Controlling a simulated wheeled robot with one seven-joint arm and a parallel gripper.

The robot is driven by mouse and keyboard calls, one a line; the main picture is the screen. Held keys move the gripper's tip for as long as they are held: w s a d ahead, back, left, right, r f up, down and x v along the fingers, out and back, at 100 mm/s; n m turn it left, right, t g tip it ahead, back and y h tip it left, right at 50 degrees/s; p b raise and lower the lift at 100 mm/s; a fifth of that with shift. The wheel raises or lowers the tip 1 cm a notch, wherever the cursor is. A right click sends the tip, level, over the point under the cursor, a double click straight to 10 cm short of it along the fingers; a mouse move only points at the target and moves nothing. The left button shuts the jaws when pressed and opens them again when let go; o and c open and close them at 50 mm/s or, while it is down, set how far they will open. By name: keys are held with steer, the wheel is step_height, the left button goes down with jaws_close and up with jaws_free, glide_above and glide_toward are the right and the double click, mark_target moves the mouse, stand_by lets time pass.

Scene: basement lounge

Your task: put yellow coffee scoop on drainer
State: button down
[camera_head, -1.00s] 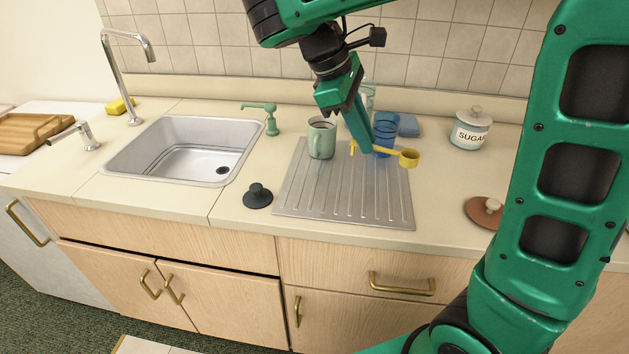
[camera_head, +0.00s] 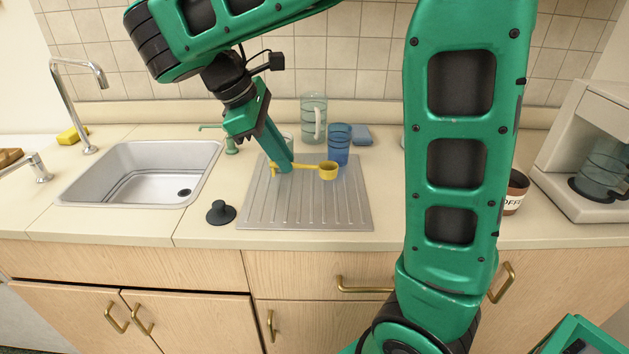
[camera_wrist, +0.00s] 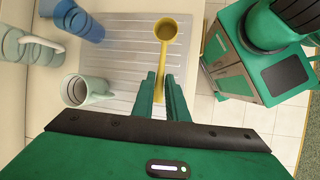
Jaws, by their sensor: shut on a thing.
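The yellow coffee scoop (camera_head: 328,171) is held by its handle between the fingertips of my gripper (camera_head: 281,169). Its bowl points to the right in the head view. The ribbed metal drainer (camera_head: 305,212) lies flat on the counter, and the scoop is over its back part. I cannot tell whether the scoop touches it. In the wrist view, the scoop (camera_wrist: 164,32) extends from the narrow gap between my fingertips (camera_wrist: 162,76), with the drainer (camera_wrist: 120,40) beneath. My fingers hide the handle's gripped part.
A pale green mug (camera_wrist: 76,91) stands close beside my gripper, mostly hidden in the head view. A blue glass (camera_head: 339,145) and a clear jug (camera_head: 313,118) stand behind the drainer. A dark stopper (camera_head: 221,212) lies left of it. The drainer's front is clear.

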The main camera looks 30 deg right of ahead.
steer(key=w+d+f, duration=0.1)
steer(key=d+f, duration=0.1)
steer(key=d, duration=0.1)
steer(key=w+d+f, duration=0.1)
steer(key=d+f, duration=0.1)
steer(key=d, duration=0.2)
steer(key=w+d+f, duration=0.1)
steer(key=d+f, duration=0.1)
steer(key=d, duration=0.1)
steer(key=shift+d+f, duration=0.35)
steer(key=shift+f, duration=2)
steer(key=shift+f, duration=0.15)
steer(key=c, duration=1.7)
jaws_free()
steer(key=shift+c, duration=0.2)
steer(key=shift+w, duration=0.1)
steer(key=v, duration=1.2)
steer(key=shift+r, duration=0.25)
